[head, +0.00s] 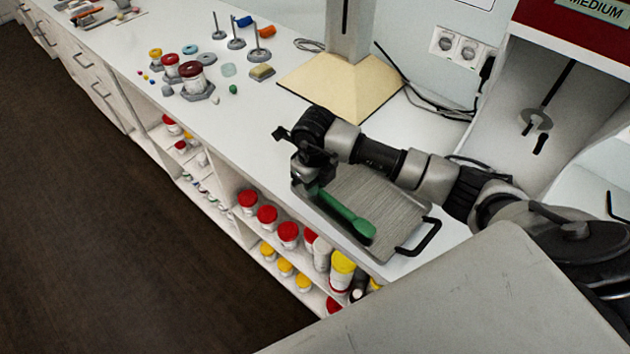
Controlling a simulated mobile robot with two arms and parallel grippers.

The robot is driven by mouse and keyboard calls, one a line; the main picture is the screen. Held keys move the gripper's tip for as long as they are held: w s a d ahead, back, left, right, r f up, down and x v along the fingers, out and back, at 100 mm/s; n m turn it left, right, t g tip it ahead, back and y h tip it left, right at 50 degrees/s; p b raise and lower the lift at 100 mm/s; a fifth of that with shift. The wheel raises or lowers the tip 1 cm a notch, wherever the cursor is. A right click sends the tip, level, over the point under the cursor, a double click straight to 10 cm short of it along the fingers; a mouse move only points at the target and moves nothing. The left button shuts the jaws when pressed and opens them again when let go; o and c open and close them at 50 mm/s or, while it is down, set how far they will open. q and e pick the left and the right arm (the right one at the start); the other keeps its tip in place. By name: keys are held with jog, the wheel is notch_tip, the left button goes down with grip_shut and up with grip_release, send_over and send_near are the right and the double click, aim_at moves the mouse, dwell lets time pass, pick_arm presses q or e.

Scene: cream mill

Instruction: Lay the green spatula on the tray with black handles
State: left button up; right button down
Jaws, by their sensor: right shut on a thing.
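The green spatula (346,214) is over the left part of the grey metal tray (385,197), slanting from the gripper down to the right. The tray lies on the white counter near its front edge. One black handle shows at its right end; my right arm hides the left end. My right gripper (308,184) is shut on the spatula's upper left end. I cannot tell whether the spatula touches the tray. My left gripper is out of the view.
A beige base with a grey column (342,90) stands behind the tray. Shelves below hold several jars with red and yellow lids (288,235). Cables lie near the wall sockets.

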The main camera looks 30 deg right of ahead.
jog(key=shift+f, duration=0.25)
jog(key=c, duration=1)
grip_release()
jog(key=shift+o, duration=0.2)
notch_tip(320, 180, up, 11)
jog(key=b, duration=0.2)
jog(key=shift+f, duration=0.1)
